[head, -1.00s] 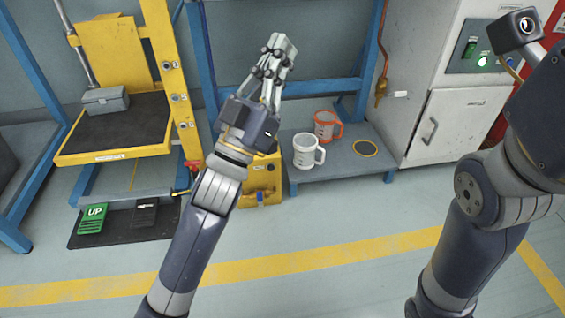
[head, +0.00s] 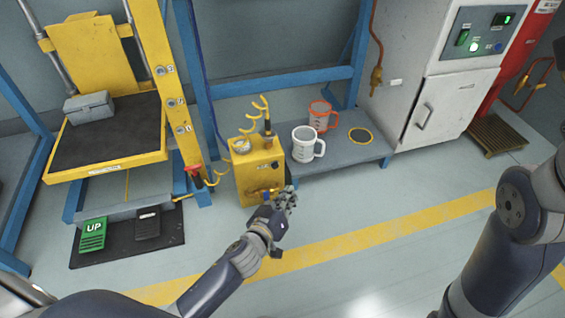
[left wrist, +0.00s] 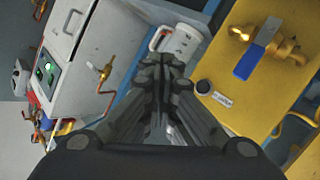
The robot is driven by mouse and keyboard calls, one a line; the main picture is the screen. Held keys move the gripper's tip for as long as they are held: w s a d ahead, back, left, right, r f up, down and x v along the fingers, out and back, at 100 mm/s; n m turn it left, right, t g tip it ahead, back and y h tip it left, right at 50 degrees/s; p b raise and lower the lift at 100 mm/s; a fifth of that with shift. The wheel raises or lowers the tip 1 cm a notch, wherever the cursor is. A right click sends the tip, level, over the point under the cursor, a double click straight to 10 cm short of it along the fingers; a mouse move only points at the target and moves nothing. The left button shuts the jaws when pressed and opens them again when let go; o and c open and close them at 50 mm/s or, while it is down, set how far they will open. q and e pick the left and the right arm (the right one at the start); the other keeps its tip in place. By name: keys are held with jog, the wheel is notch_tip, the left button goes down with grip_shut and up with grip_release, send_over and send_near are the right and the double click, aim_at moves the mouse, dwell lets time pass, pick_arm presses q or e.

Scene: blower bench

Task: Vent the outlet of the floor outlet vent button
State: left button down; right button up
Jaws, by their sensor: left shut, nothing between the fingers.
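A yellow box (head: 258,172) stands on the floor left of the low grey bench. A round dark button (head: 275,163) sits on its front; the left wrist view shows the button (left wrist: 203,87) with a small pale label beside it. A brass valve with a blue lever (left wrist: 250,60) is on the same face. My left gripper (head: 289,192) is shut and empty, in front of the box's lower right side; in the left wrist view its closed fingers (left wrist: 163,68) point beside the button, apparently apart from it. My right gripper is out of view.
A lift table and foot pedals (head: 93,234) are at left. The floor in front is clear.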

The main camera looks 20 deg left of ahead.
aim_at(275, 165)
pick_arm(q)
jog(key=f, duration=0.1)
jog(key=s+f, duration=0.1)
jog(key=shift+s+a+f+g, duration=0.1)
jog(key=shift+s+f+g, duration=0.05)
jog(key=shift+f+g, duration=0.15)
jog(key=w+a, duration=0.5)
jog(key=w, duration=0.2)
jog(key=shift+w+r, duration=0.3)
jog(key=shift+w, duration=0.1)
jog(key=shift+w, duration=0.1)
dwell(1.2)
jog(key=shift+w+a, duration=0.2)
